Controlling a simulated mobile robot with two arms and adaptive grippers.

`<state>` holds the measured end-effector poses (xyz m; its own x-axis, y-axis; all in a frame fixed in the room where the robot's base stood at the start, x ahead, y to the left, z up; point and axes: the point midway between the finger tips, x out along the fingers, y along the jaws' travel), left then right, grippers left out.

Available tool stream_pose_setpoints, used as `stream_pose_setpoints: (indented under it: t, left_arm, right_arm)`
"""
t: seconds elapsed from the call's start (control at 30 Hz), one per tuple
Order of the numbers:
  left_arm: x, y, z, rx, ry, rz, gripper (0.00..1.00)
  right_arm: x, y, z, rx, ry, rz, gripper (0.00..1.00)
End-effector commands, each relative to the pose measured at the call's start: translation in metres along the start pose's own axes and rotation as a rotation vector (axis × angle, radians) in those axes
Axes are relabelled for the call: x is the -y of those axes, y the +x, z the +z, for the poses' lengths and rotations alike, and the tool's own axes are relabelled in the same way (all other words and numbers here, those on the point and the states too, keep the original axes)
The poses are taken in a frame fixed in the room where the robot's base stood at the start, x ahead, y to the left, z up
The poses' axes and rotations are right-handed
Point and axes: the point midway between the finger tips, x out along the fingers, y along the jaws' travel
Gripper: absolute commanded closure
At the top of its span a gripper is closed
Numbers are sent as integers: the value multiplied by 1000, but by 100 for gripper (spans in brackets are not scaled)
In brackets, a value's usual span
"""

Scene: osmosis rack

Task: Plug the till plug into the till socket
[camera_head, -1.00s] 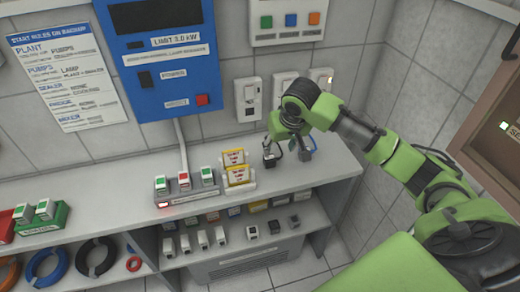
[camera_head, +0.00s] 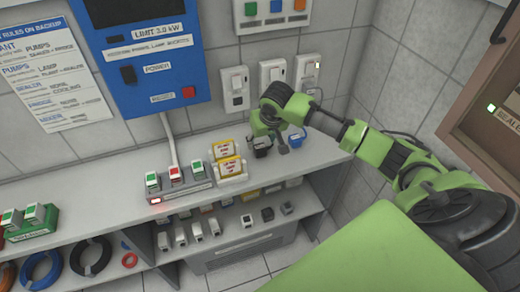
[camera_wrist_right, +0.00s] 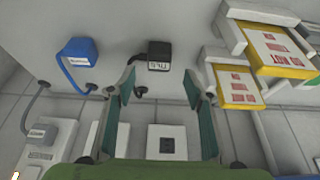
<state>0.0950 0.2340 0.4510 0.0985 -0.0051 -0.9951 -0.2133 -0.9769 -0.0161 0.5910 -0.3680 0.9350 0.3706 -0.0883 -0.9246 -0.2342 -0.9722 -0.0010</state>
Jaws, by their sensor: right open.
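The black plug (camera_wrist_right: 158,57), whose upside-down label seems to read TILL, rests on the counter. It also shows beside my right gripper in the head view (camera_head: 262,149). My right gripper (camera_wrist_right: 158,85) is open and empty; the plug shows between and just beyond its fingertips, apart from them. In the head view the gripper (camera_head: 276,140) is low over the counter, partly hidden by its own arm. A wall plate with an empty black socket (camera_wrist_right: 166,140) shows between the fingers in the wrist view; I cannot read a name on it. My left gripper is out of view.
A blue plug (camera_head: 297,138) with a cord lies right of the black one. Yellow-framed signs (camera_head: 229,163) stand to the left. A grey plug (camera_wrist_right: 42,132) sits in another wall plate. A strip with several switches (camera_head: 178,184) is further left. The counter's front edge is clear.

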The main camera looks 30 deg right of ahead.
Motion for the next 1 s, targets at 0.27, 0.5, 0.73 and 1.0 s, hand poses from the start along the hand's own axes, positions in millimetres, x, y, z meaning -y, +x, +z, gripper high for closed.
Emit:
stream_pose_setpoints:
  t: [0.27,0.5,0.73,1.0]
  left_arm:
    - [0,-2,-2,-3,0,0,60]
    - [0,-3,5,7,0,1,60]
    - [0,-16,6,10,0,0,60]
    - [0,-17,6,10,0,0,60]
  right_arm:
    - [0,14,0,-1,-1,1,53]
    - [0,16,0,0,-1,1,53]
    - [-1,41,0,2,0,1,53]
    - [-1,65,0,-2,-2,1,53]
